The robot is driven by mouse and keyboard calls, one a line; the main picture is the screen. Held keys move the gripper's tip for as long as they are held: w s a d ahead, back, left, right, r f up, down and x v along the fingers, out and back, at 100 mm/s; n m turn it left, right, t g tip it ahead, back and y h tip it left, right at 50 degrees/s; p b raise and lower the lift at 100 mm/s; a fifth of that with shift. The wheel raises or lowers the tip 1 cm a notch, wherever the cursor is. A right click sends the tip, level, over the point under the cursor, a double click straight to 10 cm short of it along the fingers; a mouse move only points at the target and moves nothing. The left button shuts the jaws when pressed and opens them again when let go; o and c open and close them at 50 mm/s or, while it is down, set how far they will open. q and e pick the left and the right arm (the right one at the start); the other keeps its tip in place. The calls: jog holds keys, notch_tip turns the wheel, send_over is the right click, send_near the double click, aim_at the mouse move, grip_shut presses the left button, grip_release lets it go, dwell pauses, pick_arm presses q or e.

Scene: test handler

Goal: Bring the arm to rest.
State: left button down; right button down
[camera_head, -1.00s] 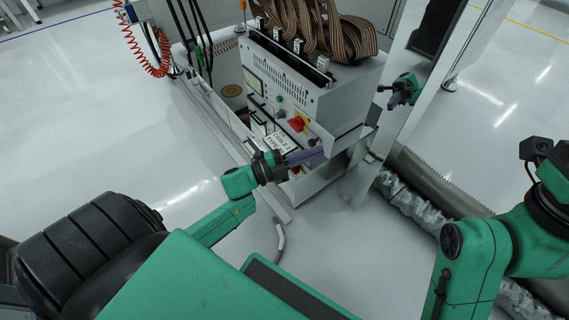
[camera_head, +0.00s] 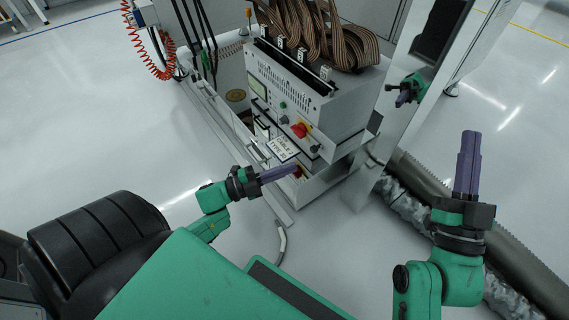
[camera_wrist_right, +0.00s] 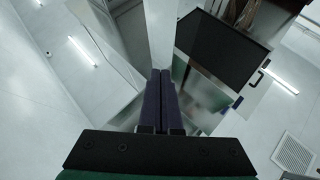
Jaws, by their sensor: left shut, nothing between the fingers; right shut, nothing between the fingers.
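My left gripper (camera_head: 280,172) has purple fingers, shut and empty. It is in front of the lower part of the test handler (camera_head: 300,95), near a white label card (camera_head: 283,148); I cannot tell whether it touches anything. My right gripper (camera_head: 469,152) stands upright at the right of the head view, its purple fingers shut with nothing between them. In the right wrist view the same shut fingers (camera_wrist_right: 162,100) point up toward a dark screen (camera_wrist_right: 220,48) on a pale cabinet.
Brown ribbon cables (camera_head: 320,35) hang over the top of the handler. A tall panel (camera_head: 405,90) stands to its right and shows a reflected green arm. A grey corrugated hose (camera_head: 520,265) lies on the floor at right. A red coiled hose (camera_head: 150,50) hangs at left. Open floor (camera_head: 90,120) lies at left.

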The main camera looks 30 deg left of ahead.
jog(key=shift+f, duration=0.6)
